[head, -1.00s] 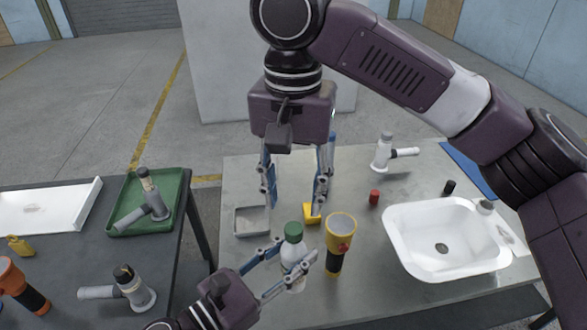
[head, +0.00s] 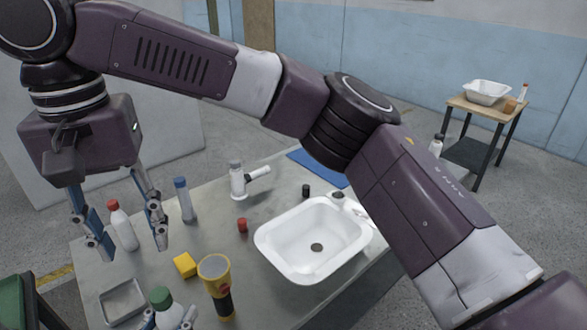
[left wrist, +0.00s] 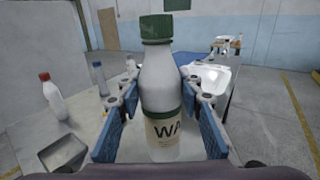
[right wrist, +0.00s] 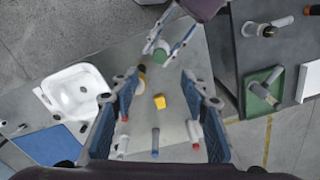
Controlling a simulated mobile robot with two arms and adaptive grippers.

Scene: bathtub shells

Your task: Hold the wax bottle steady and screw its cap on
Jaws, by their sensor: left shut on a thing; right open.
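The wax bottle (left wrist: 160,97) is white with a green label band, partly readable as "WA". It stands upright in my left gripper (left wrist: 160,125), shut around its body. Its green cap (left wrist: 157,27) sits on the neck; how tightly I cannot tell. In the head view the bottle (head: 168,317) and cap (head: 161,296) show at the bottom edge, with my left gripper (head: 168,322) mostly cut off. My right gripper (head: 133,243) is open and empty, pointing down, left of and beyond the bottle. The right wrist view shows the green cap (right wrist: 161,56) beyond its open fingers.
A yellow-black flashlight (head: 215,268) stands right of the bottle. A yellow block (head: 185,265), grey tray (head: 122,302), red-capped bottle (head: 123,230), blue-capped tube (head: 184,203), small red object (head: 242,225) and white basin (head: 290,262) are on the table.

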